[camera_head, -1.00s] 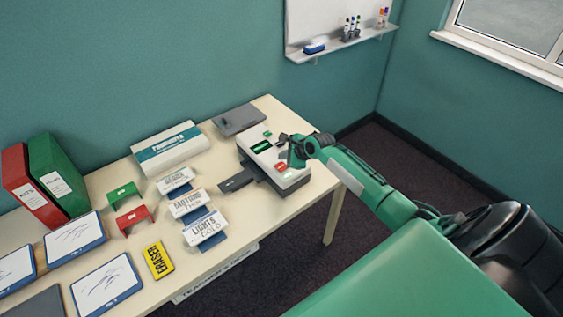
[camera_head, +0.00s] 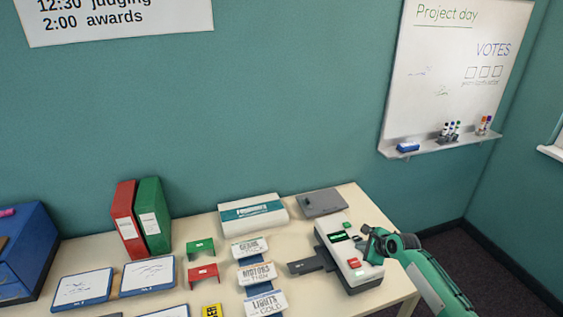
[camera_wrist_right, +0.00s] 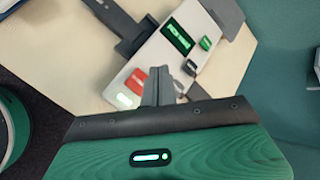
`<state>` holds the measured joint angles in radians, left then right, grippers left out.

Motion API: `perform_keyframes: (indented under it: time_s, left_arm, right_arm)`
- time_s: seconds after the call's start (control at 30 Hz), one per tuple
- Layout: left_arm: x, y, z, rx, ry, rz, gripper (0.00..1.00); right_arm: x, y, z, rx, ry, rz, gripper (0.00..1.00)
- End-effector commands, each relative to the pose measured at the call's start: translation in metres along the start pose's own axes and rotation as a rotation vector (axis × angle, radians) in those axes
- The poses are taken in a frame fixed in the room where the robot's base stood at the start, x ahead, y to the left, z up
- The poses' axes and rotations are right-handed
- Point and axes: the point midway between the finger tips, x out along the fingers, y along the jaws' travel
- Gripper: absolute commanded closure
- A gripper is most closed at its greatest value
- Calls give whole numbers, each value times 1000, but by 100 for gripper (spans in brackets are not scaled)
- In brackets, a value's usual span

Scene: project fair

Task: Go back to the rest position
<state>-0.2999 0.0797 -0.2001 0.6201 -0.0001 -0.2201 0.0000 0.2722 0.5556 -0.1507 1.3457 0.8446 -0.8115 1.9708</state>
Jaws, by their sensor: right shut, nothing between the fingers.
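My right gripper (camera_head: 371,243) is over the white and grey device with a dark display (camera_head: 347,262) at the right part of the table. In the right wrist view the shut fingers (camera_wrist_right: 160,92) point at the device (camera_wrist_right: 150,55), beside its red button (camera_wrist_right: 136,79); I cannot tell whether they touch it. A green button (camera_wrist_right: 206,42) and a dark button (camera_wrist_right: 190,66) are also on its top. The fingers hold nothing. My left gripper is not in view.
The table (camera_head: 215,275) also bears a white box (camera_head: 253,214), a grey flat case (camera_head: 320,202), several label cards (camera_head: 257,273), red and green binders (camera_head: 154,215) and small stands (camera_head: 203,272). A whiteboard (camera_head: 450,70) hangs on the wall behind. Dark floor (camera_head: 450,262) lies free at right.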

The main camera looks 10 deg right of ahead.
Motion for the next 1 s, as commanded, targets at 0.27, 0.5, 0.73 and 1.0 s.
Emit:
perform_keyframes:
  time_s: [0.27, 0.5, 0.73, 1.0]
  left_arm:
    - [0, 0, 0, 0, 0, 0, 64]
    - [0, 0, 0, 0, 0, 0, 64]
    - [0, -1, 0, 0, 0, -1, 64]
    - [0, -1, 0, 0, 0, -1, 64]
  right_arm:
    - [-6, 92, 24, -382, 1, 118, 100]
    - [-52, 217, 54, -1016, -30, 270, 100]
    - [-126, 298, 70, -1554, -70, 388, 100]
    - [-198, 336, 76, -1927, -98, 488, 100]
